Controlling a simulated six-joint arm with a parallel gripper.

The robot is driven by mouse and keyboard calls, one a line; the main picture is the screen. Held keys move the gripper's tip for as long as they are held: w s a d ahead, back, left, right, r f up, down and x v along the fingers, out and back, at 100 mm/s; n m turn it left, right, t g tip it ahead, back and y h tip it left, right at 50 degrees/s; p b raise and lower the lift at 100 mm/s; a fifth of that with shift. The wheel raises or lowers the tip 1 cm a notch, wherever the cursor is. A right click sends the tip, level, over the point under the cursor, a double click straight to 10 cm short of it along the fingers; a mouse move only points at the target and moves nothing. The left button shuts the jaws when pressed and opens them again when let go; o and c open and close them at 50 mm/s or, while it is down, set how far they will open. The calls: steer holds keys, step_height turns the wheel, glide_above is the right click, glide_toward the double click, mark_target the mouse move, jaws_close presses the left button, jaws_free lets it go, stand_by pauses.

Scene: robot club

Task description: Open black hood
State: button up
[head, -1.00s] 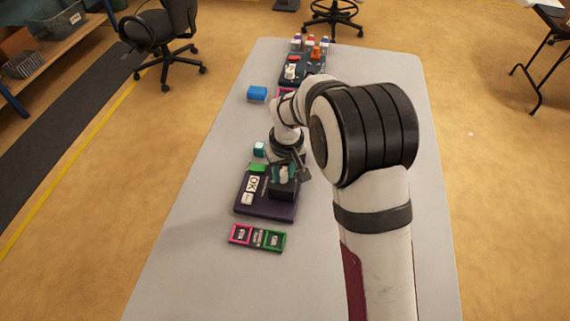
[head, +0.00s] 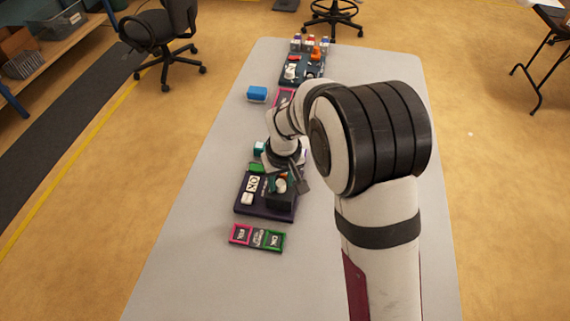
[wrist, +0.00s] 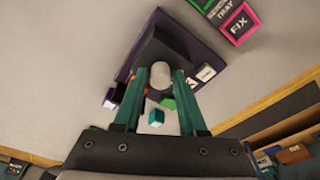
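The black hood (head: 283,201) sits on the right part of a dark purple panel (head: 245,207) on the table. In the wrist view the hood (wrist: 170,42) is a dark blocky shape with a white round knob (wrist: 162,76) at its near side. My gripper (head: 281,184) is over the hood in the head view. In the wrist view its teal fingers (wrist: 162,77) stand on both sides of the knob, which fills the gap between the tips. The hood looks tilted toward the camera; its hinge and what lies under it are hidden.
A tray with pink and green ends (head: 257,238) lies in front of the panel. Another dark panel (head: 300,70) is at the far end. The table's left side is clear.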

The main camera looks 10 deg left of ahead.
step_height(320, 180, up, 6)
steer(key=shift+f, duration=0.25)
steer(key=shift+r, duration=0.2)
steer(key=shift+s+d+r, duration=0.1)
steer(key=s+d+r+m+g, duration=0.1)
steer(key=s+d+r+m, duration=0.3)
steer(key=s+d, duration=0.35)
steer(key=s+d+r+m, duration=0.4)
steer(key=s+d, duration=0.3)
steer(key=s, duration=0.2)
steer(key=s+d+m+y, duration=0.1)
steer(key=s+m, duration=0.2)
steer(key=s, duration=0.6)
steer(key=shift+s+d+f+m+g, duration=0.25)
steer(key=shift+d+m+g, duration=0.05)
steer(key=shift+g, duration=0.1)
